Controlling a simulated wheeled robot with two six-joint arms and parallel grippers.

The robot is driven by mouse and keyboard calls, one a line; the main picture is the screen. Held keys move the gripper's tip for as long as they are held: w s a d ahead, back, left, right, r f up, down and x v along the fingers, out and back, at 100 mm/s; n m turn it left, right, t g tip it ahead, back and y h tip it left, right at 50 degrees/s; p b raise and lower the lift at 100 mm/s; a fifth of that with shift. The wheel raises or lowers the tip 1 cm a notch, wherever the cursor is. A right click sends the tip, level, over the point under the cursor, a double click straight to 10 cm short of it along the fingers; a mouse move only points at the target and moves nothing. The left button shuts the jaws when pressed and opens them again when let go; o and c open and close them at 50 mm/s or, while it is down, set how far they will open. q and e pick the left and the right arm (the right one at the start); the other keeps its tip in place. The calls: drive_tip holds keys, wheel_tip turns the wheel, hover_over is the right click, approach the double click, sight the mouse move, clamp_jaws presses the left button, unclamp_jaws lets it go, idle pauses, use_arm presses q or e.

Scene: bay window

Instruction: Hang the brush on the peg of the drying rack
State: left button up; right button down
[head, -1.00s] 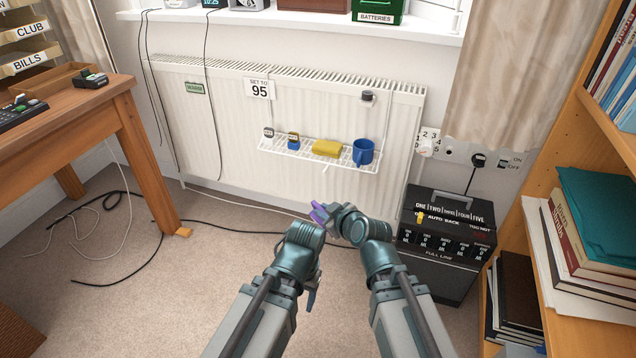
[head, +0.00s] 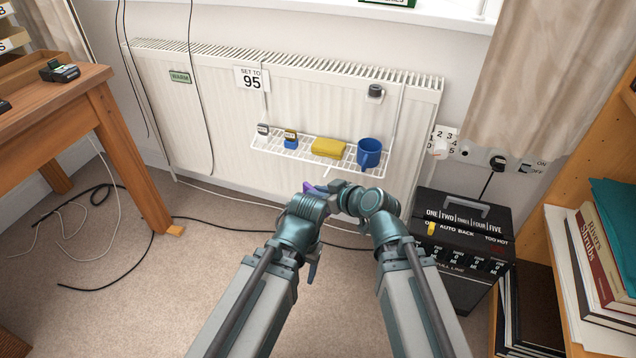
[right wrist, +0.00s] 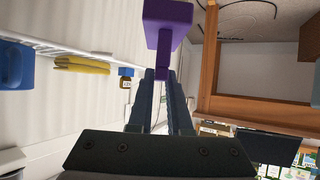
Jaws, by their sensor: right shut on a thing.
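The purple brush (right wrist: 168,14) is held by its narrow handle between the fingers of my right gripper (right wrist: 162,78), its block-shaped end beyond the fingertips. In the head view only a bit of the brush (head: 312,188) shows, at my right gripper (head: 332,190). The white wire drying rack (head: 270,148) hangs on the radiator, above and beyond both grippers. A short white rod at its front edge looks like the peg (head: 328,169); nothing hangs on it. The brush is apart from the rack. My left gripper (head: 312,268) is mostly hidden behind its wrist, so its jaws cannot be read.
The rack bears a yellow cloth (head: 328,147), a blue mug (head: 369,153) and two small items at its left. A dark knob (head: 375,91) is above the mug. A black box (head: 465,225) stands right, a wooden desk (head: 100,85) left. Cables lie on the carpet.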

drive_tip(key=shift+w+d, duration=0.1)
drive_tip(key=shift+w, duration=0.15)
drive_tip(key=shift+w+d+f+b, duration=0.15)
drive_tip(key=shift+w+d, duration=0.3)
drive_tip(key=shift+w, duration=1)
drive_tip(key=shift+w+d+f+b, duration=0.1)
drive_tip(key=shift+w+d, duration=0.4)
drive_tip(key=shift+w, duration=1)
drive_tip(key=shift+w+d+f+b, duration=0.15)
drive_tip(key=shift+w+d, duration=0.3)
drive_tip(key=shift+w, duration=1)
drive_tip(key=shift+w+d+f+b, duration=0.2)
drive_tip(key=shift+w+f+b, duration=0.2)
drive_tip(key=shift+w+b, duration=0.1)
drive_tip(key=c, duration=0.8)
unclamp_jaws()
drive_tip(key=shift+o, duration=0.2)
drive_tip(key=shift+w+d+f, duration=0.1)
